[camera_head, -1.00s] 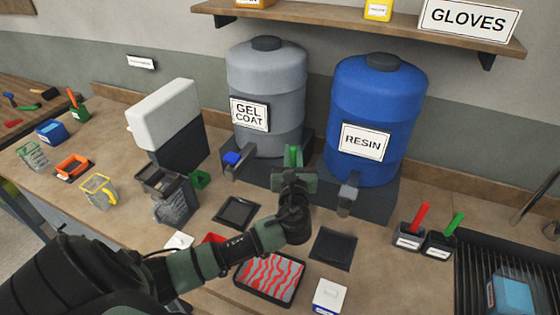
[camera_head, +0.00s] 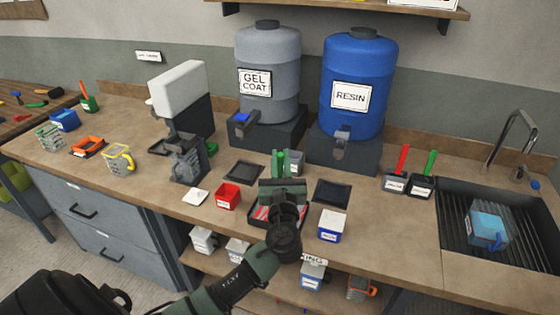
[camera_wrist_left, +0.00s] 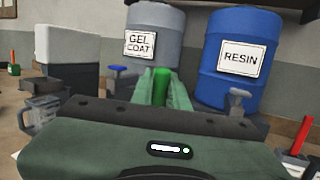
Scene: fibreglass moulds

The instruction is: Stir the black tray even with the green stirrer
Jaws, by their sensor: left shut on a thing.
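The black tray (camera_head: 256,214) lies on the bench near its front edge, in the head view. Red streaks show in it, but my left gripper and wrist cover most of it. My left gripper (camera_head: 287,165) is over the tray, shut on a green stirrer. The stirrer's green handle (camera_wrist_left: 161,88) stands between the fingers in the left wrist view. Its lower end is hidden, so I cannot tell whether it touches the tray's contents. My right gripper is not in view.
A red tub (camera_head: 228,196) stands left of the tray, and a white-and-blue box (camera_head: 332,226) right of it. Flat black trays (camera_head: 332,192) lie behind. The gel coat drum (camera_head: 268,75) and resin drum (camera_head: 358,85) stand at the back. The sink (camera_head: 470,195) is at right.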

